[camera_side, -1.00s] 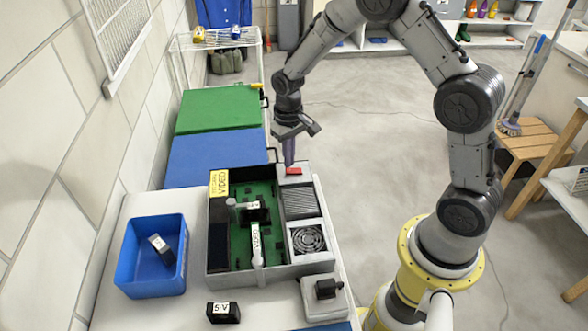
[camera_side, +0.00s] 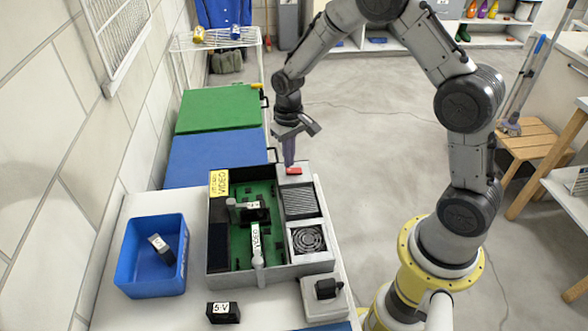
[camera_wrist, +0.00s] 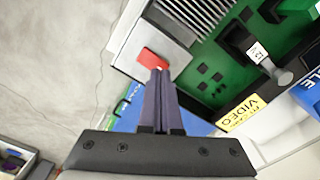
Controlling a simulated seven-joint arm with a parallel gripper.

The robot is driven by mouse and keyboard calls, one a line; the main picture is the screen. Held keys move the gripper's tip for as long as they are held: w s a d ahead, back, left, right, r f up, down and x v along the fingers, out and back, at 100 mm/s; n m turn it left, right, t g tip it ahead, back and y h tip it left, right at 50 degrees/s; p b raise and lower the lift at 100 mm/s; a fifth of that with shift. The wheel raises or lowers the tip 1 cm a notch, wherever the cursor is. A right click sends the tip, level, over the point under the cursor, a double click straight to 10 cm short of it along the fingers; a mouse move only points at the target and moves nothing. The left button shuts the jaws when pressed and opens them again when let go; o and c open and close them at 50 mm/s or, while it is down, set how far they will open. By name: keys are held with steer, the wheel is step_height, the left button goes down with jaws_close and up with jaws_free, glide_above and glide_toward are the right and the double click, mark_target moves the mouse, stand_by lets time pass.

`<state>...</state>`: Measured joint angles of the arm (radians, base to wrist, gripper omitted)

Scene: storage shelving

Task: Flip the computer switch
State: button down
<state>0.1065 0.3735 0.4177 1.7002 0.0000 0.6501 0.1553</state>
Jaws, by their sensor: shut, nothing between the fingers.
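The computer (camera_side: 215,262) is an open grey case with a green board inside, lying on a white table. Its red switch (camera_side: 294,171) sits on the grey panel at the far right corner, and it also shows in the wrist view (camera_wrist: 153,59). My gripper (camera_side: 289,163) points down with its fingers shut and empty. Its tips are right at the switch, at its edge in the wrist view (camera_wrist: 160,72). I cannot tell whether they touch it. The fingertips hide a small part of the switch.
A blue bin (camera_side: 150,283) holding a black block stands left of the computer. A black 5 V block (camera_side: 223,312) and a grey box with a black plug (camera_side: 325,290) lie in front. Blue (camera_side: 215,160) and green (camera_side: 218,110) surfaces lie behind.

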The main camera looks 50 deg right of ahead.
steer(key=shift+f, duration=1)
stand_by(0.8)
steer(key=shift+r, duration=3.55)
step_height(320, 180, up, 8)
steer(key=t, duration=0.2)
glide_above(289, 170)
steer(key=a, duration=0.1)
steer(key=s+a+r+n+t, duration=0.1)
steer(key=s+a+r+t, duration=0.1)
steer(key=s+r, duration=0.65)
steer(key=s+a+n+t, duration=0.1)
steer(key=s+n, duration=0.1)
steer(key=s, duration=1.4)
steer(key=shift+s+a+r+t, duration=0.15)
steer(key=shift+s+r+t, duration=0.15)
steer(key=shift+r, duration=0.1)
